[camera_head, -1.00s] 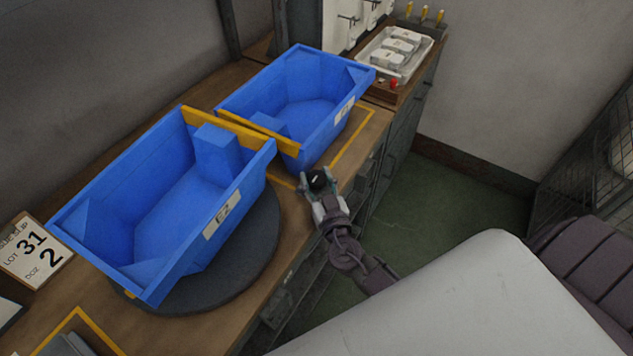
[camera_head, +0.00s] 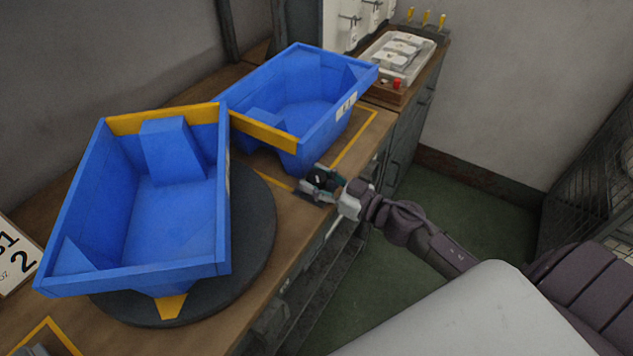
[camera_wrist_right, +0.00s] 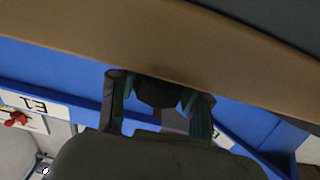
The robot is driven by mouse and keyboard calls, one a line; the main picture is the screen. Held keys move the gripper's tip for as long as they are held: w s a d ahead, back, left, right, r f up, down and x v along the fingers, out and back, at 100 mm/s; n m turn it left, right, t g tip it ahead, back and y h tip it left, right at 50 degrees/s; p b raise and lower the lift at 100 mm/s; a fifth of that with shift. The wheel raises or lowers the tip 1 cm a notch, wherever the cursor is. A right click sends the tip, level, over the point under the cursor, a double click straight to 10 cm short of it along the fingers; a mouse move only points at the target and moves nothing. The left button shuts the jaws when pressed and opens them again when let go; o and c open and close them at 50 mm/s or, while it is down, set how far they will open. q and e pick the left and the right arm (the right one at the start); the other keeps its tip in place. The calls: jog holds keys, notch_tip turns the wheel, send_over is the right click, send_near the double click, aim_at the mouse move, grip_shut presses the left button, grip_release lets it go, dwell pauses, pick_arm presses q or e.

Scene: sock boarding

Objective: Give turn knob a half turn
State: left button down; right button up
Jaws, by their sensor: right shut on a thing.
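The turn knob (camera_head: 321,178) is a small black knob at the front edge of the wooden bench, partly hidden by my fingers. My right gripper (camera_head: 318,185) reaches it from the right and is shut on it. In the right wrist view the dark knob (camera_wrist_right: 158,92) sits between the two fingers (camera_wrist_right: 160,100). To the left of the knob, a dark round turntable (camera_head: 258,235) carries a blue bin (camera_head: 165,225) with a yellow lip at its far end. My left gripper is not in view.
A second blue bin (camera_head: 310,100) stands behind, close to the turntable bin. A clear tray (camera_head: 397,58) of white packs and a red button (camera_head: 397,84) are at the far end of the bench. A lot card (camera_head: 18,255) is at the left. Green floor is free on the right.

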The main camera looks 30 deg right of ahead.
jog(key=shift+n+g+y, duration=1.8)
jog(key=shift+y, duration=0.4)
jog(key=o, duration=1.2)
jog(key=shift+c, duration=0.2)
jog(key=v, duration=1.2)
jog(key=shift+d, duration=0.1)
